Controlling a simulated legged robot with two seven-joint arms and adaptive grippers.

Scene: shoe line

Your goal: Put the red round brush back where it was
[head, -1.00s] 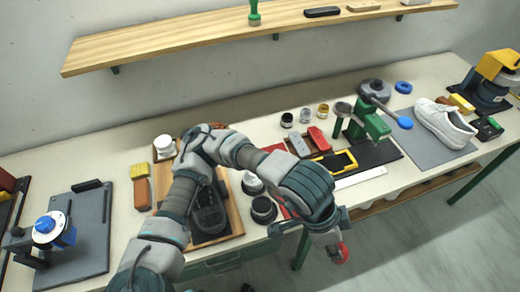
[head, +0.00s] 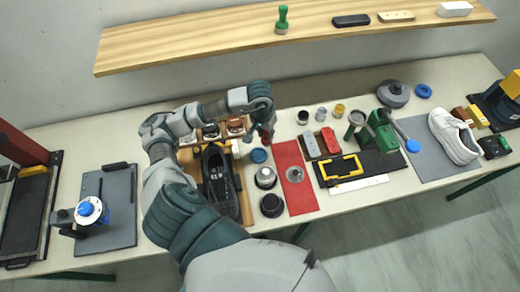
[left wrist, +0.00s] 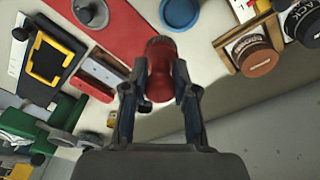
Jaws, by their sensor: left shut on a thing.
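My left gripper (head: 262,122) is over the back part of the table, beside the wooden holder with tins (head: 214,133). It is shut on the red round brush (head: 266,135), of which only a small red part shows in the head view. In the left wrist view the red brush (left wrist: 160,70) stands between the two fingers of the left gripper (left wrist: 160,95). The table surface around it is partly hidden by the brush and fingers. My right gripper is in neither view.
A red mat (head: 289,155) with a grey disc lies right of the brush. A black shoe (head: 220,180) is on the left. A wooden shelf (head: 225,47) runs above the table.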

